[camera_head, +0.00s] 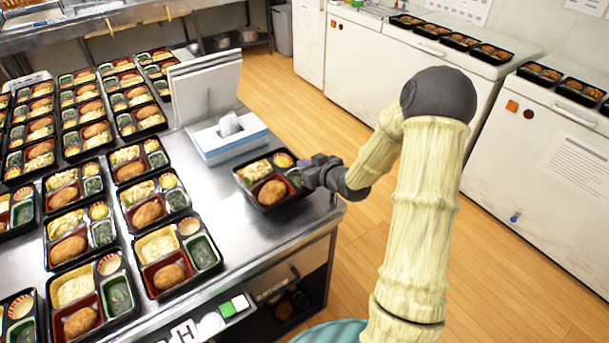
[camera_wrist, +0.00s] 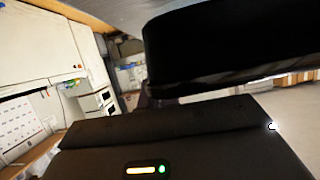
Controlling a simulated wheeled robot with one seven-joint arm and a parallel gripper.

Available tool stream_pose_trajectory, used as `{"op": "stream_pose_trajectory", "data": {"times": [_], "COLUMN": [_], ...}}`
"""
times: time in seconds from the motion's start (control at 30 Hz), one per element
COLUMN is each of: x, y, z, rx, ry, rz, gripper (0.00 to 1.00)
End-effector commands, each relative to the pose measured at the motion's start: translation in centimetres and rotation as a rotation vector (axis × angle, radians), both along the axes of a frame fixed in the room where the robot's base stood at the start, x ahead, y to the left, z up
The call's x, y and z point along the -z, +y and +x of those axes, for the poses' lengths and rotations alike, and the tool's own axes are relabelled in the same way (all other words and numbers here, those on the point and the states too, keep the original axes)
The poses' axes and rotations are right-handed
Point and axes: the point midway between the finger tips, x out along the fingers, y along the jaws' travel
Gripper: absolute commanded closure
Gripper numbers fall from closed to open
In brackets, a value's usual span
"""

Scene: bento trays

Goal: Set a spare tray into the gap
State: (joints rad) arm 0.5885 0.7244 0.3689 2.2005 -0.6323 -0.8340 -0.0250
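My gripper (camera_head: 305,175) holds a black bento tray (camera_head: 262,201) by its right edge, near the right corner of the steel table (camera_head: 235,240). The tray holds a brown fried piece, pale food and greens. It looks about level; whether it clears the tabletop is hard to tell. In the wrist view the dark tray (camera_wrist: 230,45) fills the upper right, and the fingertips are hidden. Rows of similar trays (camera_head: 207,279) cover the left of the table. A bare gap (camera_head: 20,258) shows in the leftmost near column, between two trays.
A blue and white tissue box (camera_head: 230,148) and upright white panels (camera_head: 205,85) stand on the table behind the held tray. More trays (camera_head: 490,54) sit on white cabinets (camera_head: 560,150) at the right. The table strip between tray rows and held tray is clear.

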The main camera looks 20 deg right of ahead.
Motion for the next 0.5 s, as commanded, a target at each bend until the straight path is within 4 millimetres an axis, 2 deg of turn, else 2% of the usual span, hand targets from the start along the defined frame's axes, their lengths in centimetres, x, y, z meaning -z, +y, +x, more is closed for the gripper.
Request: {"op": "stream_pose_trajectory", "data": {"times": [0.2, 0.5], "x": [0.1, 3.5], "y": [0.0, 0.0], "z": [0.0, 0.0], "rx": [0.000, 0.002], "ry": [-0.001, 0.000], "rz": [0.001, 0.002], "gripper": [1.00, 1.00]}}
